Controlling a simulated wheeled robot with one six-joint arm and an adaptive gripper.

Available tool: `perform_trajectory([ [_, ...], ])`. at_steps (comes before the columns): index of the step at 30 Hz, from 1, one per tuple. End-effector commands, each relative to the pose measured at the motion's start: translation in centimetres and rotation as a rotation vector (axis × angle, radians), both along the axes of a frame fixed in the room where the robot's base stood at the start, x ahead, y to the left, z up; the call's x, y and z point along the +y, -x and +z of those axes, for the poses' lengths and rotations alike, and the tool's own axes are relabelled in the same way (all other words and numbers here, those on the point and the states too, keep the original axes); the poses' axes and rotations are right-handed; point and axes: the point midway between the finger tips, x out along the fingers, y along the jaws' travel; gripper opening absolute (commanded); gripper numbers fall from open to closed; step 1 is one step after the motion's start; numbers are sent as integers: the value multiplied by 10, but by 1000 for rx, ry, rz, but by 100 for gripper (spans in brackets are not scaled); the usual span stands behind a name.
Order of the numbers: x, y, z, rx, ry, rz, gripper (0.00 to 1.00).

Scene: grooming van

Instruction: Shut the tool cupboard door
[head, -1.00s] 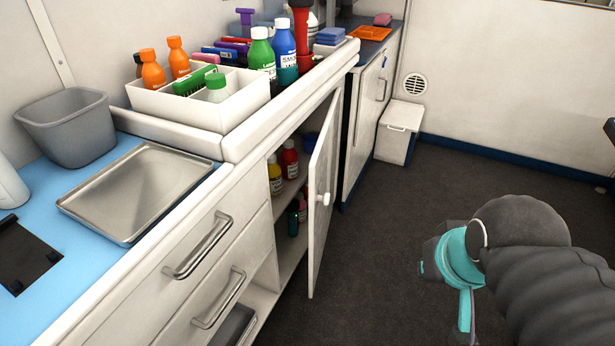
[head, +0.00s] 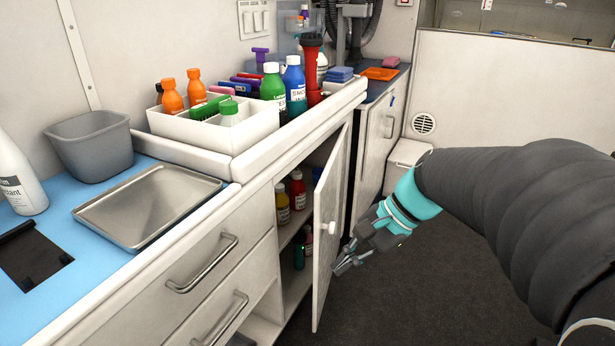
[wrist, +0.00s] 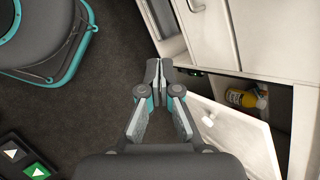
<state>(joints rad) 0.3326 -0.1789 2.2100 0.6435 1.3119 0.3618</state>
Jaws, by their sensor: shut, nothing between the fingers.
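The tool cupboard door (head: 328,232) is white with a round white knob (head: 331,227) and stands swung open from the cabinet front. Behind it, the open cupboard holds red and yellow bottles (head: 298,190) on a shelf. My gripper (head: 341,268) is shut and empty, just to the right of the door at about knob height or a little lower. In the wrist view, the fingers (wrist: 157,72) are together, with the door (wrist: 232,135) and its knob (wrist: 208,121) to their lower right. I cannot tell whether the fingertips touch the door.
Drawers with bar handles (head: 203,265) lie left of the cupboard. The counter above bears a metal tray (head: 150,207), a grey bin (head: 92,148) and a white caddy (head: 262,118) with bottles. A white pedal bin (head: 408,153) stands behind my arm.

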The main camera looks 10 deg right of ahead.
Motion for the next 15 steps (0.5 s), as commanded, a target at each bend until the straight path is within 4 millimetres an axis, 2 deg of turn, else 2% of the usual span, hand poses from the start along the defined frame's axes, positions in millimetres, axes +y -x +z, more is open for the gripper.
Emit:
perform_trajectory([
  [1, -6, -15, -5, 56, -81, -66, 0],
  [5, -20, -52, -5, 179, -296, -220, 0],
  [8, -40, -81, -5, 263, -465, -330, 0],
  [12, -78, -119, -7, 357, -701, -461, 0],
  [15, -107, -139, -10, 403, -845, -527, 0],
])
